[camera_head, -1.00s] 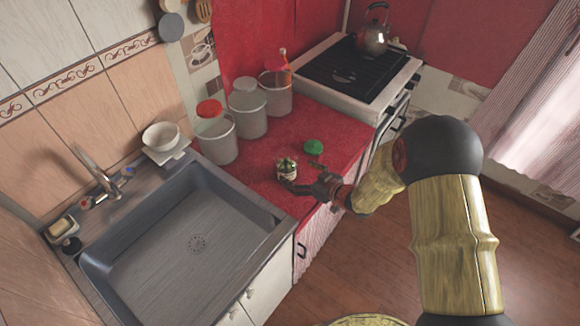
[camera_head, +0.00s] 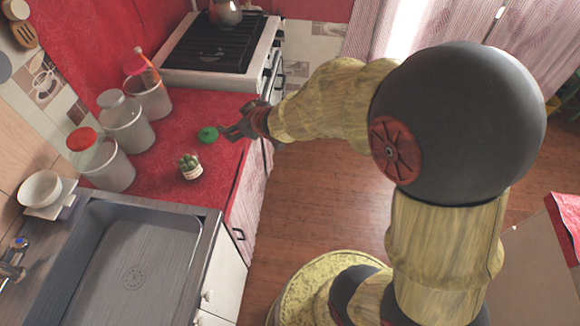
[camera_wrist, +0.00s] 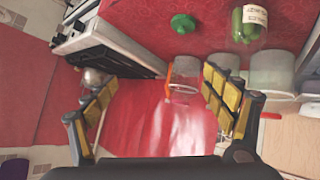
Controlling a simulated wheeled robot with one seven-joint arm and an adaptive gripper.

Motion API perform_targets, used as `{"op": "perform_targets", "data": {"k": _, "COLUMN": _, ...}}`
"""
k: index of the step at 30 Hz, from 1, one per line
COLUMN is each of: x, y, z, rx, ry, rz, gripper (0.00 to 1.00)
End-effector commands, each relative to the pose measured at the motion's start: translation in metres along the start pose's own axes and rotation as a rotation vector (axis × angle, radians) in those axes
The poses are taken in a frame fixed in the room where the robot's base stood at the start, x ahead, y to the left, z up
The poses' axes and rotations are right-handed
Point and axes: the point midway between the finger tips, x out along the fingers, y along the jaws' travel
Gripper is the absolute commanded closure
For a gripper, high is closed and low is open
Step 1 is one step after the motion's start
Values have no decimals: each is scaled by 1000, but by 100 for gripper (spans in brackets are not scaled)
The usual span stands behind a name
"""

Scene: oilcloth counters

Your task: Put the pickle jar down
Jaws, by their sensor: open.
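The pickle jar (camera_head: 190,166) stands upright on the red counter (camera_head: 215,188), a small glass jar with green contents and a pale label. It also shows at the top right of the wrist view (camera_wrist: 249,24). My gripper (camera_head: 228,131) is beside the green disc, apart from the jar. In the wrist view its fingers (camera_wrist: 157,100) are spread wide with nothing between them.
Several canisters, one with a red lid (camera_head: 97,160), line the wall. The stove (camera_head: 222,48) with a kettle (camera_head: 226,12) stands behind, the sink (camera_head: 140,265) in front. A white bowl (camera_head: 40,188) sits left.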

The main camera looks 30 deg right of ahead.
Motion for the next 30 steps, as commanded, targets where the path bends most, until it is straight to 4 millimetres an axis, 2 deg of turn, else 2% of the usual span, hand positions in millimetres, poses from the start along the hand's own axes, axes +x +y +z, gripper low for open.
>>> {"op": "perform_targets", "data": {"k": 1, "x": -32, "y": 14, "z": -10, "rx": 26, "ry": -34, "rz": 51, "gripper": 16}}
{"op": "perform_targets", "data": {"k": 3, "x": -74, "y": 25, "z": -9, "rx": 76, "ry": -101, "rz": 102, "gripper": 16}}
{"op": "perform_targets", "data": {"k": 5, "x": -112, "y": 28, "z": -5, "rx": 126, "ry": -157, "rz": 131, "gripper": 16}}
{"op": "perform_targets", "data": {"k": 6, "x": -138, "y": 27, "z": 0, "rx": 158, "ry": -194, "rz": 142, "gripper": 16}}
{"op": "perform_targets", "data": {"k": 8, "x": -175, "y": 20, "z": 10, "rx": 211, "ry": -249, "rz": 144, "gripper": 16}}
{"op": "perform_targets", "data": {"k": 9, "x": -199, "y": 12, "z": 17, "rx": 243, "ry": -282, "rz": 138, "gripper": 16}}
{"op": "perform_targets", "data": {"k": 12, "x": -249, "y": -12, "z": 37, "rx": 311, "ry": -356, "rz": 102, "gripper": 16}}
{"op": "perform_targets", "data": {"k": 15, "x": -285, "y": -34, "z": 53, "rx": 353, "ry": -408, "rz": 59, "gripper": 16}}
{"op": "perform_targets", "data": {"k": 18, "x": -306, "y": -49, "z": 63, "rx": 377, "ry": -442, "rz": 26, "gripper": 16}}
{"op": "perform_targets", "data": {"k": 21, "x": -314, "y": -56, "z": 68, "rx": 384, "ry": -459, "rz": 10, "gripper": 16}}
{"op": "perform_targets", "data": {"k": 30, "x": -315, "y": -57, "z": 69, "rx": 385, "ry": -462, "rz": 9, "gripper": 16}}
